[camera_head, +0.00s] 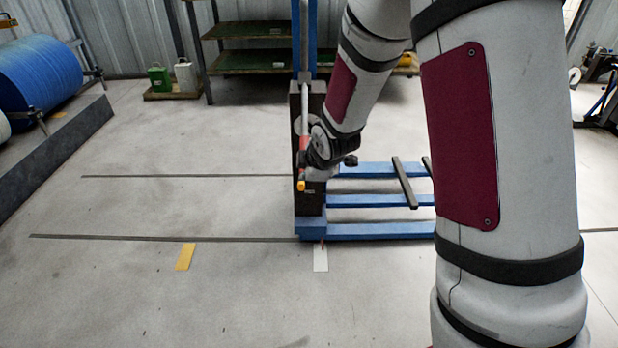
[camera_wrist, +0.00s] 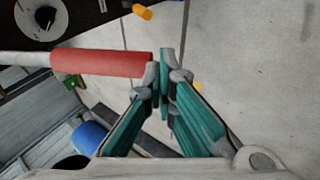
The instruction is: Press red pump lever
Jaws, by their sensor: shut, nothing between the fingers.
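The red lever grip (camera_wrist: 100,63) sits on a light grey rod (camera_wrist: 25,59) in the wrist view and ends at my fingertips. In the head view a short red part of the grip (camera_head: 304,143) shows on the front of the dark column (camera_head: 312,198). My gripper (camera_wrist: 159,78) is shut and empty, with its fingertips right beside the grip's end. I cannot tell whether they touch it. In the head view my wrist hides most of the gripper and part of the column.
An orange-tipped part (camera_head: 301,185) sits low on the column. The blue frame (camera_head: 370,231) extends right along the floor. A blue roll (camera_head: 38,75) lies at far left, and green-topped shelves (camera_head: 250,62) stand behind.

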